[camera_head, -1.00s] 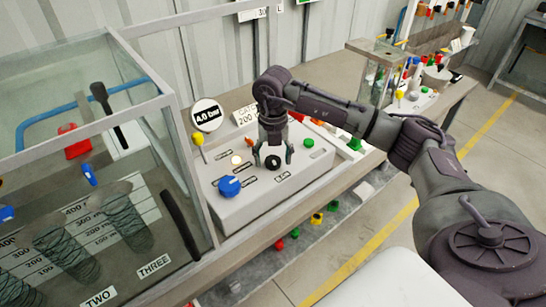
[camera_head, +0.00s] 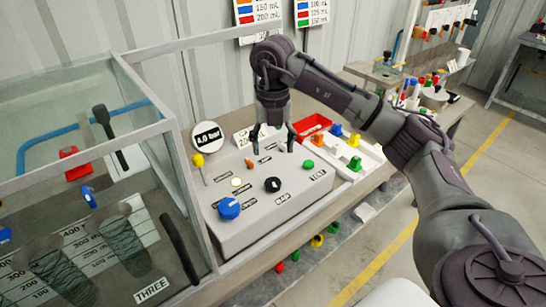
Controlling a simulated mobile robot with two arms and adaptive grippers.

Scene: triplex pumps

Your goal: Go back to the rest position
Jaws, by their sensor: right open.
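My right gripper (camera_head: 274,140) points down above the back part of the grey control box (camera_head: 275,214). Its fingers are apart and nothing is between them. The box's top carries a blue knob (camera_head: 229,208), a black knob (camera_head: 272,185), a green button (camera_head: 308,164), a small orange switch (camera_head: 249,164), a pale round button (camera_head: 236,182) and a yellow-topped lever (camera_head: 198,162). The gripper is clear of the black knob, which is nearer the camera. My left gripper is out of view.
A glass-walled tank (camera_head: 170,126) with springs and a black handle stands at the left. A white tray (camera_head: 345,168) with coloured parts and a red bin (camera_head: 311,127) lie right of the box. A round pressure gauge (camera_head: 207,137) stands behind the box. Open floor lies at the right.

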